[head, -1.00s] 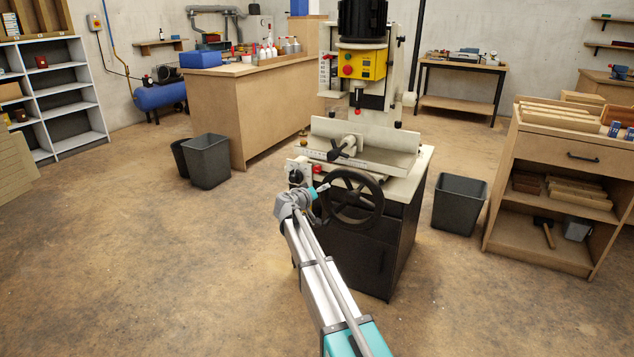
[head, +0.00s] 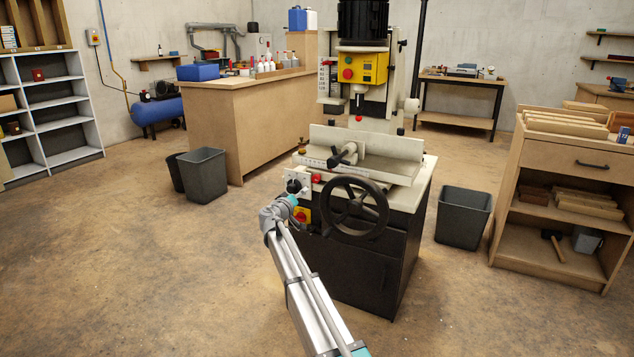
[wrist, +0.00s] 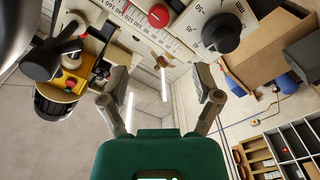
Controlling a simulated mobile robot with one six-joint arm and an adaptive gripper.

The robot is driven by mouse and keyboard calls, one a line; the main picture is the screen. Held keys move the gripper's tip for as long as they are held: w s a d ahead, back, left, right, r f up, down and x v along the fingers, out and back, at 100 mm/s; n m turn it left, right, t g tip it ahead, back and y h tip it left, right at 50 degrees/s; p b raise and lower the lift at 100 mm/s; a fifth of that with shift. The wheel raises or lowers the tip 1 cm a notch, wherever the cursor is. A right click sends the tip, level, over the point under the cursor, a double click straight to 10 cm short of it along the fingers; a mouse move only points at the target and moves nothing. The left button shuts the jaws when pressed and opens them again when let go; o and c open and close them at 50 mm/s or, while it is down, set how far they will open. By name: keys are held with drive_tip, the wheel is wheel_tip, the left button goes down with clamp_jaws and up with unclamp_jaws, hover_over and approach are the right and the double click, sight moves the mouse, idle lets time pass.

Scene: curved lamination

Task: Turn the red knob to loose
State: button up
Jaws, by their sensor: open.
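The red knob (head: 316,178) sits on the front of the pale machine table, between a black knob (head: 294,186) and the black handwheel (head: 354,208). In the wrist view the red knob (wrist: 158,15) is at the top, beside a printed scale, and the black knob (wrist: 220,32) with its dial is to its right. My gripper (head: 291,200) is at the machine's front left, just below the black knob. In the wrist view my gripper (wrist: 161,82) is open, with its fingers wide apart and nothing held. The red knob lies beyond the fingertips, not between them.
A yellow and red switch (head: 302,215) sits below the knobs, close to my gripper. A small orange-brown knob (wrist: 162,60) shows between the fingers, farther off. Grey bins (head: 203,175) stand left, another bin (head: 463,215) right. The floor in front is clear.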

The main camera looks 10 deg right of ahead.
sight(315, 180)
drive_tip(key=shift+d, duration=0.1)
drive_tip(key=x, duration=1.3)
drive_tip(key=shift+w+d, duration=0.2)
drive_tip(key=shift+w, duration=0.15)
drive_tip(key=shift+r, duration=0.1)
clamp_jaws()
